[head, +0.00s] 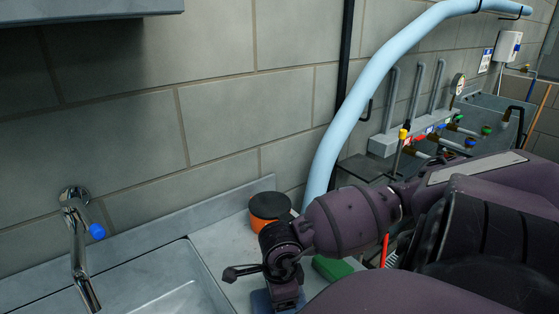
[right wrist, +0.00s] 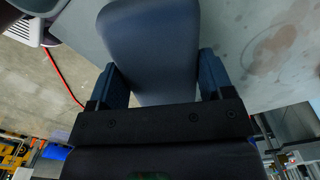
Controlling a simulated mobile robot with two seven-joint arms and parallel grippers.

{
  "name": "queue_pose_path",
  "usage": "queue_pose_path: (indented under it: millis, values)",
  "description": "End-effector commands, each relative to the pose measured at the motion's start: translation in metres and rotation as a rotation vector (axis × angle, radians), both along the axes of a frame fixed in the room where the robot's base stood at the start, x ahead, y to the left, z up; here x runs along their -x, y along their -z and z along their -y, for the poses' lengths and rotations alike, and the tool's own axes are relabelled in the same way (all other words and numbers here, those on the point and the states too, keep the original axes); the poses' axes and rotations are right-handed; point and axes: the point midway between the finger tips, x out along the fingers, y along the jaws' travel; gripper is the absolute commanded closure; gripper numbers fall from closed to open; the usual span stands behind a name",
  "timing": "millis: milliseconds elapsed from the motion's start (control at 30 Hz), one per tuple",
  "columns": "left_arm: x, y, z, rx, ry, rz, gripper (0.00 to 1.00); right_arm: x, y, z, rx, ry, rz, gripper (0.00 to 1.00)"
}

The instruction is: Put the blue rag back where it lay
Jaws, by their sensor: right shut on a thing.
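The blue rag (right wrist: 152,50) shows in the right wrist view as a smooth dark blue-grey slab between the two fingers of my right gripper (right wrist: 161,82). The gripper is shut on it. In the head view my right gripper (head: 286,292) points down over the worktop beside the sink, and a blue patch of the rag (head: 262,302) shows at the bottom edge. I cannot tell whether the rag touches the worktop. My left gripper is not in view.
A steel sink (head: 170,292) with a blue-knobbed tap (head: 80,240) lies to the left. An orange tub with a black lid (head: 268,208) stands behind my gripper. A green sponge (head: 331,268) lies to its right. The worktop (head: 222,236) behind the sink's right corner is clear.

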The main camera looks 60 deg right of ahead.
Motion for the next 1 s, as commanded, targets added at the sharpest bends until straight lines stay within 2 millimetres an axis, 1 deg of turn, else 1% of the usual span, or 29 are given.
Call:
queue_pose_path:
  millis: [67, 267, 400, 433, 500, 600, 867, 1000]
  values:
    - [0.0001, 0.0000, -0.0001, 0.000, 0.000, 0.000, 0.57, 0.0003, 0.0053, -0.0003, -0.001, 0.000, -0.001, 0.45]
    - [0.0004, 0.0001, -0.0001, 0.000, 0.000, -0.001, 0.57, 0.0001, 0.0051, -0.0001, 0.000, -0.001, 0.000, 0.45]
    - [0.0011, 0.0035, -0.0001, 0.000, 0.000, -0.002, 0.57, 0.0000, 0.0081, 0.0000, 0.000, -0.001, 0.000, 0.45]
    - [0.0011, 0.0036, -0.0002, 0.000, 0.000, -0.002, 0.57, 0.0000, 0.0082, -0.0001, 0.000, -0.001, 0.000, 0.25]
    - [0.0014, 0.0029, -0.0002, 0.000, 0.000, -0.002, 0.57, 0.0000, 0.0073, 0.0000, 0.000, -0.001, 0.000, 0.14]
    - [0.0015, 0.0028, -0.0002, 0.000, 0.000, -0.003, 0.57, -0.0001, 0.0071, -0.0001, 0.001, -0.001, 0.001, 0.01]
    - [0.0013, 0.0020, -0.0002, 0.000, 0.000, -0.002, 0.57, -0.0001, 0.0066, -0.0001, 0.001, -0.001, 0.001, 0.01]
    - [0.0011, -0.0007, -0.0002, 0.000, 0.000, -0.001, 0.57, -0.0005, 0.0007, 0.0003, 0.001, -0.001, 0.002, 0.01]
